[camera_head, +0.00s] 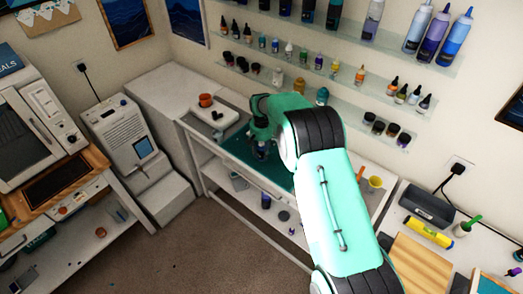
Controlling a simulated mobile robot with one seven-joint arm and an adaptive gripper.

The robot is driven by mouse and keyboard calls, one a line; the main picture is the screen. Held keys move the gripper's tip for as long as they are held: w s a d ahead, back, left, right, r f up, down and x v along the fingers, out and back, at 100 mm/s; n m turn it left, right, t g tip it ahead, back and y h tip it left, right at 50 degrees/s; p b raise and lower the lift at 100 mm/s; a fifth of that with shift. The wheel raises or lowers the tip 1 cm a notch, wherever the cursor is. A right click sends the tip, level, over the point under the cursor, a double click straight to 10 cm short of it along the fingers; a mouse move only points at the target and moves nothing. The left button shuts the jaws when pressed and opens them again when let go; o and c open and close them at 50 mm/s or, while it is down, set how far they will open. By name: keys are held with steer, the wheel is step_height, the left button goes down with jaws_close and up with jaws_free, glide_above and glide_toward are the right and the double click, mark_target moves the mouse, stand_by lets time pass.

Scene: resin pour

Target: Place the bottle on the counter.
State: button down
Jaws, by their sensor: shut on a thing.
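My gripper (261,142) is over the back counter (195,131), at the far end of my green arm. It is shut on a dark bottle (261,152), which is small in this view and partly covered by the gripper. The bottle looks about upright above the teal mat (238,148) on the counter. I cannot tell whether its base touches the mat.
Wall shelves (300,78) full of bottles hang close behind. A yellow cup (375,183) stands to the right. The teal mat's left part is clear.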

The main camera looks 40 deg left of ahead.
mark_target(261, 157)
steer(key=shift+f, duration=1.6)
steer(key=shift+f+b, duration=0.5)
steer(key=c, duration=1.1)
jaws_free()
steer(key=shift+r, duration=0.15)
step_height(261, 157, up, 12)
steer(key=shift+f, duration=0.15)
